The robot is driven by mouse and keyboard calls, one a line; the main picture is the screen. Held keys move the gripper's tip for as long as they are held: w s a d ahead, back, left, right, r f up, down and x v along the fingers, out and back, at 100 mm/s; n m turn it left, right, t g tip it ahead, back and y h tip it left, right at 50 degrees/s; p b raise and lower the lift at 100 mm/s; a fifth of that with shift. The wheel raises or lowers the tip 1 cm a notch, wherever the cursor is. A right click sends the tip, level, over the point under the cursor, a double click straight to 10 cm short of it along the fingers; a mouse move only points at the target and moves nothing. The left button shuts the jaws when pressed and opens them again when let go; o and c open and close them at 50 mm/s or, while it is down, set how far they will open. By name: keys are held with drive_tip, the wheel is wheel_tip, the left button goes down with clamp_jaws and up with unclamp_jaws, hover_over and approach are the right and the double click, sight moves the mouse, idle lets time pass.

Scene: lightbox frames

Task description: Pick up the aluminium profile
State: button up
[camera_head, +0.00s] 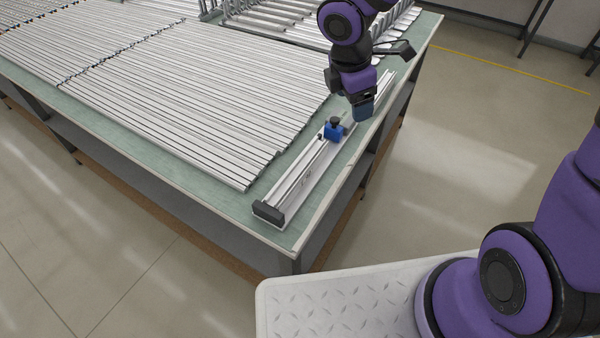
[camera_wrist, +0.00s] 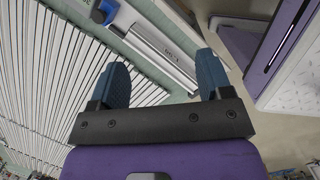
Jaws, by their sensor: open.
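Many long silver aluminium profiles (camera_head: 190,95) lie side by side in rows on the green-topped table. In the wrist view, such profiles (camera_wrist: 50,75) fill the left side. A long silver rail fixture (camera_head: 318,182) with a black end block (camera_head: 268,212) and a blue stop (camera_head: 333,131) lies along the table's right edge; I cannot tell whether a separate profile lies in it. My gripper (camera_head: 363,105) hangs above the fixture, just right of the blue stop. In the wrist view, my gripper (camera_wrist: 160,72) is open and empty, its dark blue fingers apart, with the silver rail (camera_wrist: 165,52) beyond them.
The table (camera_head: 268,233) has a bare front right corner. Grey racks (camera_head: 265,22) holding more profiles stand at its back. The floor (camera_head: 470,150) to the right of the table is clear.

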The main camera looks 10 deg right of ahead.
sight(299, 167)
drive_tip(key=a+f+n+y, duration=0.1)
drive_tip(key=a+f+n, duration=0.3)
drive_tip(key=a+f, duration=0.1)
drive_tip(key=a+f+n+g+y, duration=0.1)
drive_tip(key=a+f+n, duration=0.3)
drive_tip(key=a+f, duration=0.1)
drive_tip(key=shift+w+a+f, duration=0.2)
drive_tip(key=shift+a, duration=0.05)
wheel_tip(299, 167, down, 10)
drive_tip(key=shift+w+a+f, duration=0.1)
drive_tip(key=shift+w, duration=0.05)
drive_tip(key=c, duration=1.1)
